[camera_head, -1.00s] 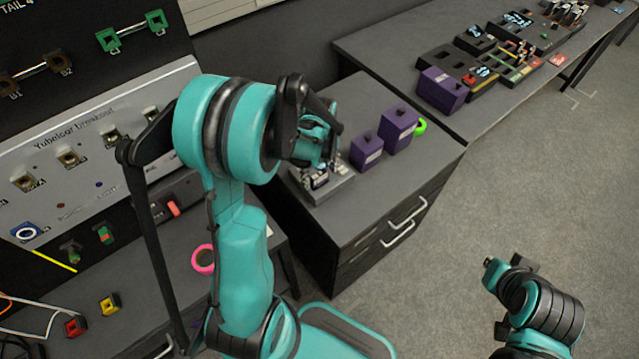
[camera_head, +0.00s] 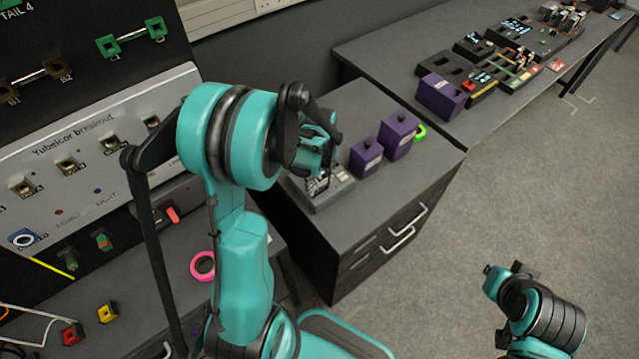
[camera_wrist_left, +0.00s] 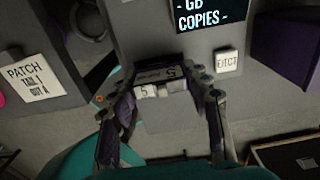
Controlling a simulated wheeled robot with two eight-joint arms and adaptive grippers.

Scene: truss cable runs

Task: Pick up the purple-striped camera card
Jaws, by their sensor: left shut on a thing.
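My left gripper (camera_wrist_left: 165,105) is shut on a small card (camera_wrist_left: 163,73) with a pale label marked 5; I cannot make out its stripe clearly. In the head view the left gripper (camera_head: 318,178) is over the grey card device (camera_head: 333,196) on the dark cabinet, and hides much of the card. In the left wrist view the card is at the near edge of that device (camera_wrist_left: 180,62), which has a dark screen reading "GB COPIES" and an EJCT button (camera_wrist_left: 227,61). I cannot tell whether the card is clear of it. My right gripper is hard to make out at the lower right.
Two purple boxes (camera_head: 366,156) (camera_head: 398,136) and a green tape ring (camera_head: 419,133) stand right of the device. A purple bin (camera_head: 440,96) and dark trays are on the far bench. A pink ring (camera_head: 203,265) lies on the near bench. The floor at right is clear.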

